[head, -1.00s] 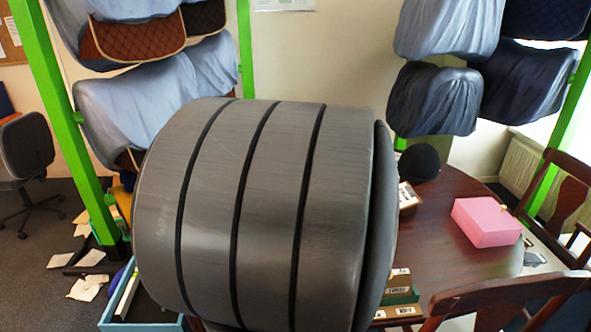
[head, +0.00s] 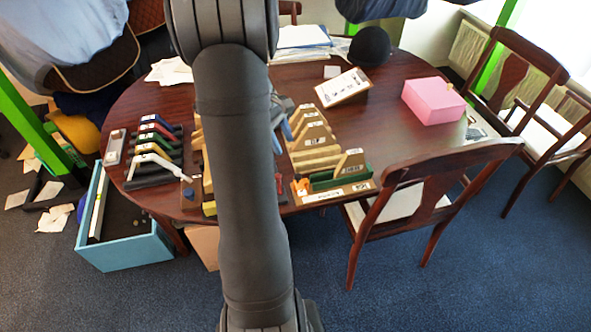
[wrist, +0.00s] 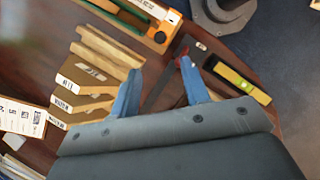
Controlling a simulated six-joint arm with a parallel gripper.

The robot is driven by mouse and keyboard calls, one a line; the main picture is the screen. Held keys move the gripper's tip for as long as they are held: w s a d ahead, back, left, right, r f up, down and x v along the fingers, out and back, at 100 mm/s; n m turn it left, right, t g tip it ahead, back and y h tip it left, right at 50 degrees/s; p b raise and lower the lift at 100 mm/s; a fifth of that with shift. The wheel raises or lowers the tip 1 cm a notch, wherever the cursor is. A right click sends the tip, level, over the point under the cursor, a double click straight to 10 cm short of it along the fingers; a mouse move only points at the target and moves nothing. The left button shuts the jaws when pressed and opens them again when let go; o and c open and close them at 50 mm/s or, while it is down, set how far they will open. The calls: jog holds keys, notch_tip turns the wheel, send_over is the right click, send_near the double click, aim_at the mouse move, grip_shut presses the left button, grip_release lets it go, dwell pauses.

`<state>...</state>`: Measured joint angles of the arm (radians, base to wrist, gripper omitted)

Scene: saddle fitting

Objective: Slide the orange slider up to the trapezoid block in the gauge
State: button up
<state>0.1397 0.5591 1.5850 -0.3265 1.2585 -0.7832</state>
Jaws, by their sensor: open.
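The gauge (head: 335,194) lies at the table's front edge in the head view, a labelled wooden base with a green channel (head: 335,180). The orange slider (head: 300,187) sits at its left end. A wooden trapezoid block (head: 350,161) stands at the channel, towards its right; whether it is seated inside is unclear. In the wrist view the slider (wrist: 160,37) shows at the top, beside the green channel (wrist: 125,14). My gripper (wrist: 158,66) is open with two blue fingers, apart from the slider and empty. In the head view my arm mostly hides it.
More labelled wooden blocks (head: 312,135) stand behind the gauge; they also show left of my fingers in the wrist view (wrist: 88,80). A yellow-and-black tool (wrist: 238,82) lies right of the fingers. A pink box (head: 433,100) and a chair (head: 425,190) are at the right.

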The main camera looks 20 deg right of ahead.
aim_at(298, 175)
jog(key=x, duration=1.1)
jog(key=shift+s+f, duration=0.1)
jog(key=shift+f, duration=0.05)
